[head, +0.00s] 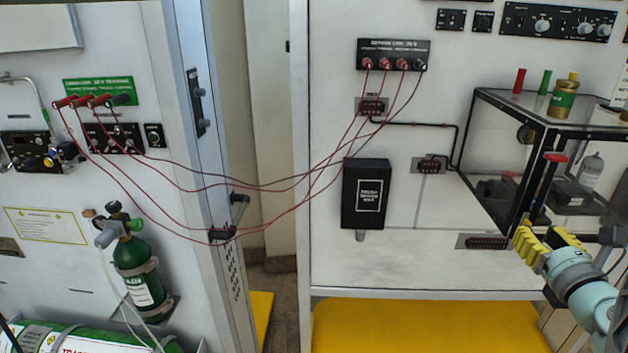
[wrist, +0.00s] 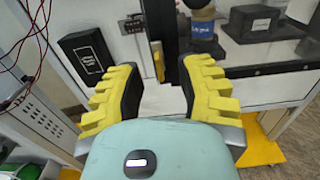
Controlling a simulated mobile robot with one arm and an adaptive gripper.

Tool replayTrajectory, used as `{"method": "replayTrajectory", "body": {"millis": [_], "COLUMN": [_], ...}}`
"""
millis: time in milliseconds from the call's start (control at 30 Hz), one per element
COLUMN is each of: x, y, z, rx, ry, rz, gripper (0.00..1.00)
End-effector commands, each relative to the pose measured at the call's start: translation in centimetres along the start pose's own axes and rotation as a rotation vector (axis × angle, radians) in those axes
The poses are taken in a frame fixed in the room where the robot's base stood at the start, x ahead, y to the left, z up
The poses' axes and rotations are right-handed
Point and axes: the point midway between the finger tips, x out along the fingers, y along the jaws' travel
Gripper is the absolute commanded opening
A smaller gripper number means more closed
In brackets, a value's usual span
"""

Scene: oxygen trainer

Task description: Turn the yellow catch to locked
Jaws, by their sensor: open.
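My gripper (head: 545,231) is at the right in the head view, low at the front corner of the clear black-framed chamber (head: 486,97). Its two yellow-backed fingers with dark pads are spread, and nothing shows held between them. In the wrist view the open gripper (wrist: 159,78) frames a small upright yellow piece (wrist: 158,62), which looks like the catch, beside a dark frame post (wrist: 171,40). It appears just beyond the fingertips; whether they touch it I cannot tell. In the head view I cannot make out the catch apart from the yellow fingers.
A red-topped black handle (head: 556,158) stands on the chamber's front. A green-gold canister (head: 563,100) stands on its top. A black box (head: 366,194) hangs on the panel to the left. Red leads (head: 290,185) span the gap between the panels. A yellow surface (head: 400,325) lies below.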

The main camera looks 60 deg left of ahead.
Motion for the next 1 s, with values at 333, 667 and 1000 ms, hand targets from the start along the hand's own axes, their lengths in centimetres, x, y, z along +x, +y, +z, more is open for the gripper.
{"method": "replayTrajectory", "body": {"millis": [333, 667, 1000], "x": [3.4, 3.6, 3.5], "y": [0.3, 0.3, 0.2], "z": [0.0, -0.2, -0.1], "rx": [0.002, 0.001, 0.001], "ry": [0.002, 0.003, 0.003], "rz": [0.007, 0.007, 0.005], "gripper": [0.36, 0.36, 0.07]}}
